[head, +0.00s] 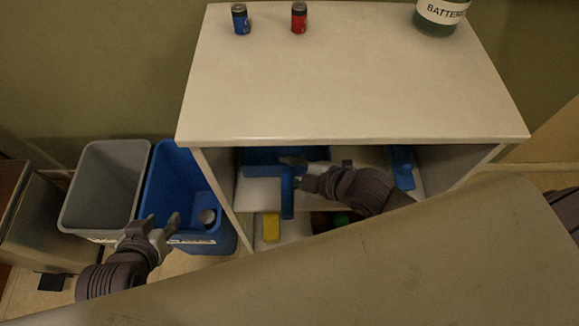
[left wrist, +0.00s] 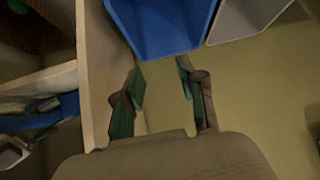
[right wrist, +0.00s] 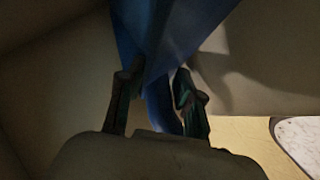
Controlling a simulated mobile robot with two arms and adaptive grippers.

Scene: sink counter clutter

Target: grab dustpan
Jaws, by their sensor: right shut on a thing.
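A blue dustpan (head: 287,190) is on the upper shelf inside the white cabinet, its handle toward the front opening. My right gripper (head: 296,168) reaches into the shelf space and is shut on the dustpan. In the right wrist view the blue dustpan (right wrist: 165,45) passes between the fingers (right wrist: 160,85). Its far part is cut off by the frame. My left gripper (head: 160,224) is open and empty, in front of the blue bin. In the left wrist view the open fingers (left wrist: 160,75) have nothing between them.
A blue bin (head: 165,185) with a can inside and a grey bin (head: 103,185) stand left of the cabinet (head: 350,75). Two batteries and a battery jar (head: 438,15) are on top. Another blue item (head: 402,168) lies on the shelf at right; a yellow thing (head: 271,227) is below.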

